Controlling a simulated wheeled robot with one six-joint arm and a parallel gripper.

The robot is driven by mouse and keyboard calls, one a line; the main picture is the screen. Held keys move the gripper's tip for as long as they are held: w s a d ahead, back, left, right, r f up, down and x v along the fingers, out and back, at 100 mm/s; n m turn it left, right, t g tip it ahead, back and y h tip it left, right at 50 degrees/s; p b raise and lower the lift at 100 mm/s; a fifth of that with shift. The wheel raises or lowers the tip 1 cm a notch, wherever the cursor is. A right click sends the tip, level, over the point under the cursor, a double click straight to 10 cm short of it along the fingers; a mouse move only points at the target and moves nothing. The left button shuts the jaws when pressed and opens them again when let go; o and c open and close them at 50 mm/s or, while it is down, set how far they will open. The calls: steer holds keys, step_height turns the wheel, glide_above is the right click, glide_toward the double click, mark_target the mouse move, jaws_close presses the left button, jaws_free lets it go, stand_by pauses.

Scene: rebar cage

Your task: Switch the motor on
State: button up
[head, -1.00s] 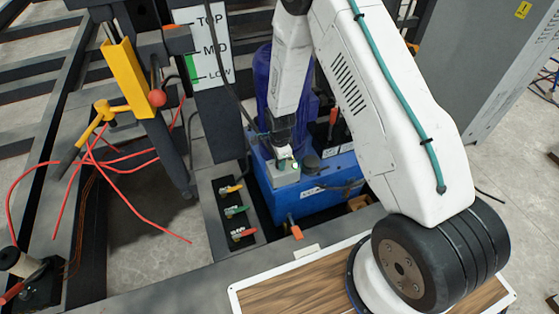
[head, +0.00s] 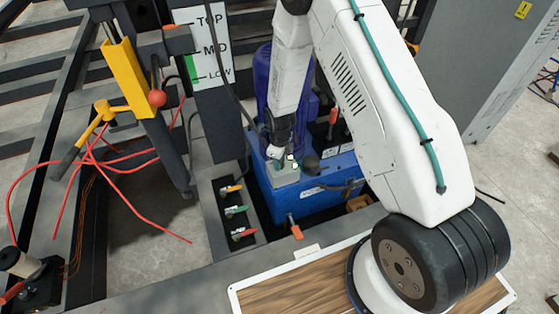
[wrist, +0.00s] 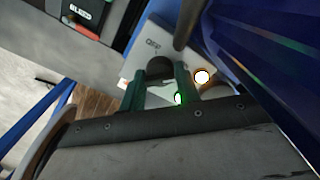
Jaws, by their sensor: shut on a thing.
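A blue power unit (head: 300,205) stands behind the bench edge, with a blue motor housing (head: 262,95) rising from it. On its top is a pale grey switch box (head: 284,177). A green light (wrist: 179,98) and a bright white light with an orange rim (wrist: 202,76) glow beside the fingers. In the head view my gripper (head: 275,152) partly hides the box.
A panel with yellow, green and red valve levers (head: 237,211) lies left of the blue unit. A level board marked TOP, MID, LOW (head: 208,45) stands behind it. Red hoses (head: 120,170) and a yellow tool (head: 122,75) are at left. A grey cabinet (head: 470,70) stands at right.

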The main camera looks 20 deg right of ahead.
stand_by(0.3)
steer(key=o, duration=1)
steer(key=shift+r, duration=3.95)
